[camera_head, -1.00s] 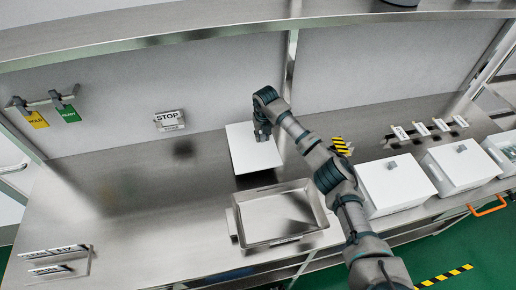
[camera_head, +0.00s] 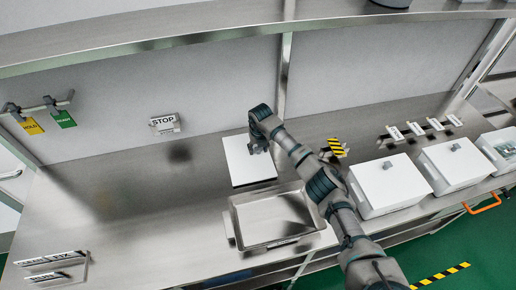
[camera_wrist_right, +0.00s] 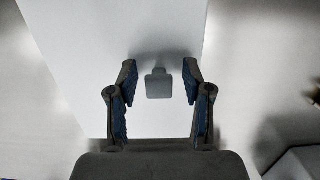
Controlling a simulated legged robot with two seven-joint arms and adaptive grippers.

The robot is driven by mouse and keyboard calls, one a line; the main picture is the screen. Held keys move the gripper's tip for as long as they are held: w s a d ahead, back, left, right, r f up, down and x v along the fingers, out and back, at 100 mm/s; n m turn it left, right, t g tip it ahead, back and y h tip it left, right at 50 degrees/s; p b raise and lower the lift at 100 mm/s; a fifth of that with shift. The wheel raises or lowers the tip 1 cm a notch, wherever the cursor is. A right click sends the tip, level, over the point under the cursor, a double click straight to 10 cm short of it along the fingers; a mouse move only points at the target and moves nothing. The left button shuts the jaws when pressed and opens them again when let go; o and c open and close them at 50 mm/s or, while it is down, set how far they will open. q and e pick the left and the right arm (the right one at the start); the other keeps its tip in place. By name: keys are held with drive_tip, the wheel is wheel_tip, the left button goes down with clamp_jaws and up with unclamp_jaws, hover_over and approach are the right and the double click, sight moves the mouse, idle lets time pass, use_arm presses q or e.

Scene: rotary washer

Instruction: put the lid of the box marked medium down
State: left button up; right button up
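The white lid (camera_head: 243,168) is a flat square panel. It appears to lie flat on the steel bench behind the metal tray. My right gripper (camera_head: 257,150) is above it and hides part of it. In the right wrist view the gripper (camera_wrist_right: 159,70) is open, its two fingers standing either side of the lid's small grey knob (camera_wrist_right: 158,84) with a gap on each side. The lid (camera_wrist_right: 110,50) fills the middle of that view. No marking on the lid is readable. My left gripper is not in view.
A shallow metal tray (camera_head: 232,221) stands just in front of the lid. Two lidded white boxes (camera_head: 390,187) (camera_head: 455,167) stand right, with an open-looking box (camera_head: 496,158) at the edge. The bench left of the lid is clear.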

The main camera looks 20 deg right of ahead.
drive_tip(key=shift+r, duration=0.1)
wheel_tip(320, 180, up, 12)
drive_tip(key=s, duration=0.1)
drive_tip(key=shift+s, duration=0.3)
idle(0.6)
